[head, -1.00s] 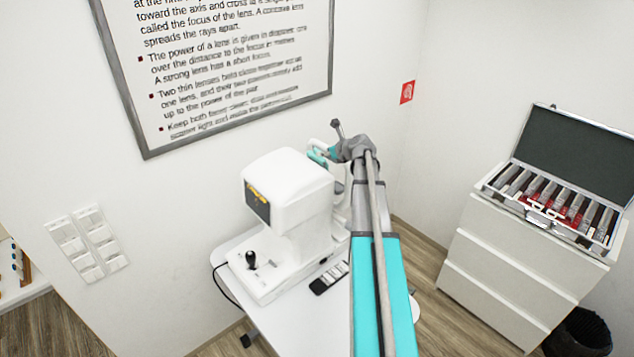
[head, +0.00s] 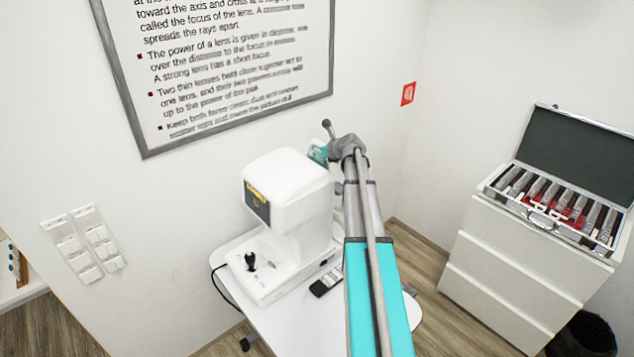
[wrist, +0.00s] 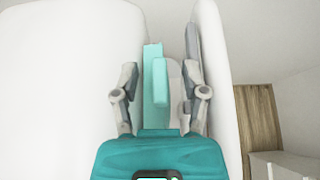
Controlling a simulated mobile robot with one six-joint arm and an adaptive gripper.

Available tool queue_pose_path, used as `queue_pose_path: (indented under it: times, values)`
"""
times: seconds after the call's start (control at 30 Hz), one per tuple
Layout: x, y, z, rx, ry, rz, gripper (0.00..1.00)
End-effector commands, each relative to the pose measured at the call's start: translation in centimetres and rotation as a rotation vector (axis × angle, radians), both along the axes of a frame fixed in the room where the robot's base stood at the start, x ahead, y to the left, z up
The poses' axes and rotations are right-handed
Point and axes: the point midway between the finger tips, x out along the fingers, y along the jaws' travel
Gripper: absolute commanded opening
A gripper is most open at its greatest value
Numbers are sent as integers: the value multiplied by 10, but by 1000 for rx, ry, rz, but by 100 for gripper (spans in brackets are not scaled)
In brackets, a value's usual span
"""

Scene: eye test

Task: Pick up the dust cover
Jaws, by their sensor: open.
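I cannot make out a separate dust cover for certain in either view. The white eye-test instrument (head: 290,195) stands on the white table (head: 300,330). My gripper (head: 318,153) is at the far right side of the instrument's head, partly hidden behind my arm. In the wrist view my gripper (wrist: 163,78) is open, its grey fingers on either side of an upright teal piece (wrist: 157,85). I cannot tell what that piece belongs to, or whether the fingers touch it. The instrument's white side (wrist: 60,90) fills the left.
A white upright part (wrist: 225,100) stands close to the right finger. A dark remote-like object (head: 327,282) lies on the table. A white drawer cabinet (head: 520,270) with an open lens case (head: 570,150) stands at right. A framed text board (head: 220,75) hangs behind.

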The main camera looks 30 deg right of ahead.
Motion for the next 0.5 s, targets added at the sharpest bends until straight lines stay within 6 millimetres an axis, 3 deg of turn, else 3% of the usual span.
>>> queue_pose_path:
  times: [0.5]
  values:
    - [-1, -1, 0, 0, 0, -1, 57]
